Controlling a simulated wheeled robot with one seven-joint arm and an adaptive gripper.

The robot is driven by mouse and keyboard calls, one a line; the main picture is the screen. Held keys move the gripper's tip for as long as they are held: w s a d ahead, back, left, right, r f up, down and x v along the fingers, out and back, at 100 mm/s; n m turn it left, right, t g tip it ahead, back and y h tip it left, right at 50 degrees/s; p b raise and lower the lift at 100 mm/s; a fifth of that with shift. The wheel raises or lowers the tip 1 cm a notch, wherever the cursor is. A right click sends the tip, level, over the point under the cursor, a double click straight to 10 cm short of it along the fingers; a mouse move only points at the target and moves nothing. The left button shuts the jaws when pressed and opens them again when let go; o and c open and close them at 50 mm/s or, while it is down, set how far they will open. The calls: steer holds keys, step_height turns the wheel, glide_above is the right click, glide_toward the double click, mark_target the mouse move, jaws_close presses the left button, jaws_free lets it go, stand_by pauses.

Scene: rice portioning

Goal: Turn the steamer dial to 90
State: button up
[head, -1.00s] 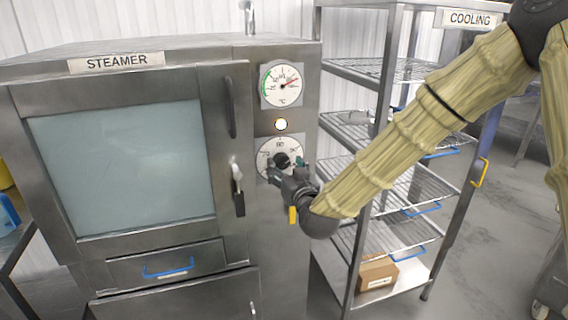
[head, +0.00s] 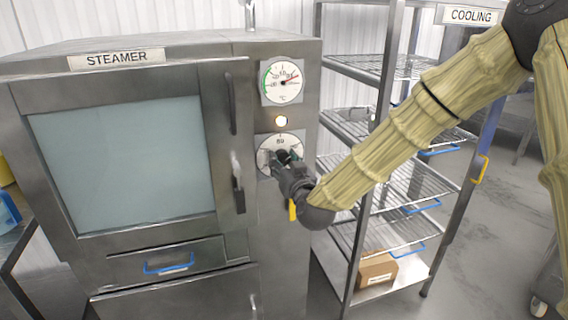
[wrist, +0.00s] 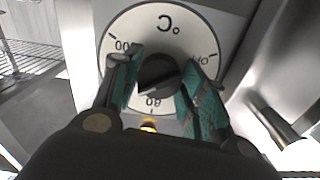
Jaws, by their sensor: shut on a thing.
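The steamer (head: 120,255) stands on the left, its glass door closed. Its dial plate (head: 264,146) is a white disc on the right-hand panel. In the wrist view the plate (wrist: 185,22) shows "°C", "100", "80" and "OFF" marks, upside down. The black dial knob (wrist: 157,72) sits at its middle. My gripper (head: 285,158) is at the dial in the head view. In the wrist view my gripper (wrist: 160,85) has its teal-padded fingers on both sides of the knob, shut on it. The fingers hide part of the scale, and the pointer's exact reading is unclear.
A round temperature gauge (head: 282,82) and a lit lamp (head: 281,121) sit above the dial. The steamer door handle (head: 238,187) is left of my gripper. The wire cooling rack (head: 385,150) stands close on the right, behind my arm.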

steer(key=shift+m, duration=0.5)
steer(key=o, duration=1)
steer(key=shift+s, duration=0.1)
steer(key=v, duration=1.1)
steer(key=shift+s+d, duration=0.2)
steer(key=shift+s, duration=0.15)
